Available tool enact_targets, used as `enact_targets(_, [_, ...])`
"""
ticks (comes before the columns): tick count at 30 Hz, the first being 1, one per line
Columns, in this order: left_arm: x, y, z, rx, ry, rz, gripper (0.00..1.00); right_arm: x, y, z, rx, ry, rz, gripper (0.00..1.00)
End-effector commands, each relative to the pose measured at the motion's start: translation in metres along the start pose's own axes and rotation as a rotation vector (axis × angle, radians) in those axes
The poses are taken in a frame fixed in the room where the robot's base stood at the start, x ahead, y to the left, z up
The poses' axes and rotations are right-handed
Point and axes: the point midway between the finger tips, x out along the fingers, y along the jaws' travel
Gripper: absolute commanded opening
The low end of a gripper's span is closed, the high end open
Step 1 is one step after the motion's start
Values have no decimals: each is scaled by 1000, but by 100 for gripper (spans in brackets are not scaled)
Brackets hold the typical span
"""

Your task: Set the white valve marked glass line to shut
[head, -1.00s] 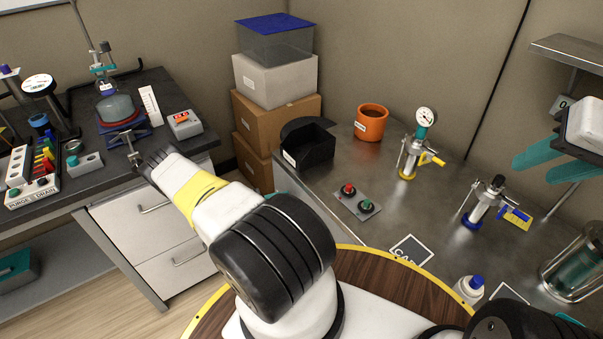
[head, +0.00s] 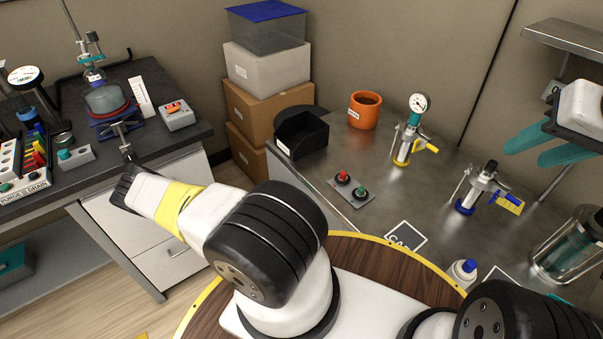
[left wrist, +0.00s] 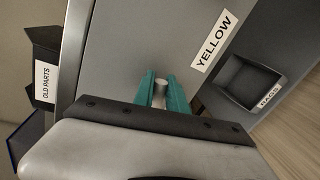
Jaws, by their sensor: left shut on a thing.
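I cannot make out a white valve marked glass line in either current view. My left gripper (left wrist: 160,92) is in the left wrist view, its teal fingers shut on a small pale cylindrical knob (left wrist: 160,86) in front of a grey panel (left wrist: 135,40). What the knob belongs to is hidden. My left gripper does not show clearly in the head view. My right gripper (head: 523,150) is at the right of the head view, above the steel bench, its teal fingers apart with nothing between them.
A YELLOW label (left wrist: 214,40) is beside the knob, with a RAGS bin (left wrist: 248,82) to the right and an OLD PARTS box (left wrist: 44,65) to the left. The steel bench (head: 400,205) holds a yellow-handled gauge fitting (head: 411,130), a blue-handled fitting (head: 480,187) and an orange pot (head: 364,110).

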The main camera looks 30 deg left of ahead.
Motion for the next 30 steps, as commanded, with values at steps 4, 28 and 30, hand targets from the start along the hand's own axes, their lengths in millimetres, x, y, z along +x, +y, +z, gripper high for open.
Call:
enact_targets(4, [0,-9,0,92,21,-3,0,0,0,0,0,0,0,39])
enact_targets(28, [2,-18,-3,242,49,-6,0,0,0,0,0,0,0,39])
enact_targets(30, [2,-18,-3,242,49,-7,0,0,0,0,0,0,0,39])
